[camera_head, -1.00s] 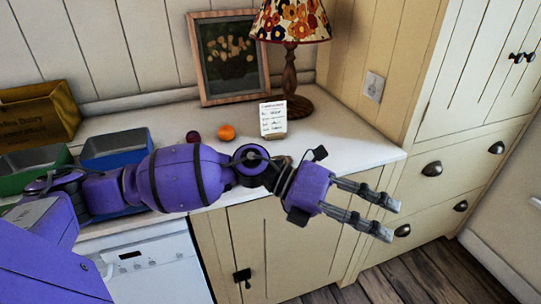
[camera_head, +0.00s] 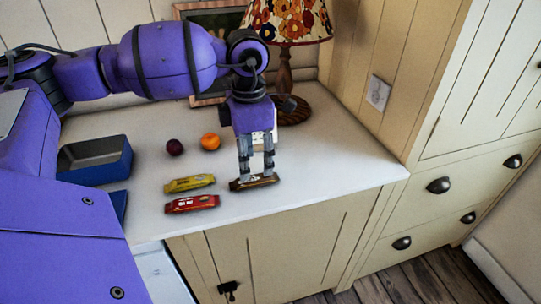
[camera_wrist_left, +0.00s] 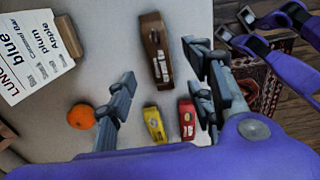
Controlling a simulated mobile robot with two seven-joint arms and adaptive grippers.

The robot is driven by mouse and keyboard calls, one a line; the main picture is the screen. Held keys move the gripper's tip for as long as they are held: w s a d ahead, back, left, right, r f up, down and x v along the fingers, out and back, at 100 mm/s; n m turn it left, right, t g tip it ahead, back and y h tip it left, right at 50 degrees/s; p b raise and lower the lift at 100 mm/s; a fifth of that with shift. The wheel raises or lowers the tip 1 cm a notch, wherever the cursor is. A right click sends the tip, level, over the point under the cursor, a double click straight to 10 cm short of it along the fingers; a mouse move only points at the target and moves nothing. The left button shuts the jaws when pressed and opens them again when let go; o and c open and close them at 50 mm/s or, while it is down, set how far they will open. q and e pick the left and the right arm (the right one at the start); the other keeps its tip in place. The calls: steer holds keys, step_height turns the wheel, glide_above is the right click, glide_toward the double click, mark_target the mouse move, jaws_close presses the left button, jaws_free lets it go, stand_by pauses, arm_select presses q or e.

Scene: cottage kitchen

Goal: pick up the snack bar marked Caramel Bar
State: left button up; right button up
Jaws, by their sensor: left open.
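Three wrapped bars lie on the white counter: a brown one (camera_head: 254,183), a yellow one (camera_head: 189,183) and a red one (camera_head: 192,204). Their print is too small to read, so I cannot confirm which is the Caramel Bar. My left gripper (camera_head: 256,171) points down at the brown bar, open, one finger towards each end in the head view; I cannot tell whether it touches. In the left wrist view the brown bar (camera_wrist_left: 156,48) lies ahead of the open fingers, and the yellow (camera_wrist_left: 155,125) and red (camera_wrist_left: 187,119) bars show between them. Part of my right gripper (camera_wrist_left: 238,27) shows at upper right there.
A plum (camera_head: 174,147) and an orange (camera_head: 210,142) sit behind the bars. A blue bin (camera_head: 95,160) stands at left. A lamp (camera_head: 289,60) stands behind. A lunch card (camera_wrist_left: 38,48) lists Caramel Bar. The counter right of the gripper is clear.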

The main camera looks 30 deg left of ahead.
mark_target(254, 178)
arm_select(q)
step_height(254, 178, down, 2)
steer(key=shift+s+f, duration=0.1)
step_height(254, 178, down, 3)
steer(key=shift+r+p, duration=0.2)
steer(key=shift+p, duration=0.15)
steer(key=shift+f, duration=0.6)
steer(key=shift+w, duration=0.2)
jaws_close()
arm_select(e)
steer(key=shift+w+r, duration=0.15)
steer(key=shift+r, duration=0.2)
arm_select(q)
steer(key=shift+r, duration=0.15)
